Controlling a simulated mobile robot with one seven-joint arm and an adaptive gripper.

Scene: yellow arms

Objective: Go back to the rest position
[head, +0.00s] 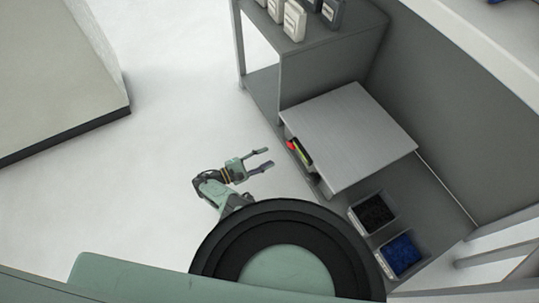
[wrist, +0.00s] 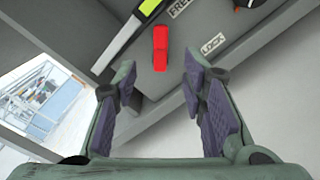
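My gripper (head: 262,161) is open and empty in the head view, held out over the pale floor to the left of a grey cabinet. In the wrist view my gripper (wrist: 160,88) has its two purple-padded fingers spread wide, with nothing between them. Beyond the fingertips a grey panel carries a red handle (wrist: 160,48), with the words "FREE" and "LOCK" printed near it. The fingers appear apart from the handle. My arm is partly hidden behind my round base part in the head view.
The grey cabinet (head: 350,130) has red, yellow and green parts (head: 297,150) on its left side. A bin with black contents (head: 372,213) and a bin with blue contents (head: 401,255) stand at lower right. Several pale boxes (head: 294,20) sit on a shelf.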

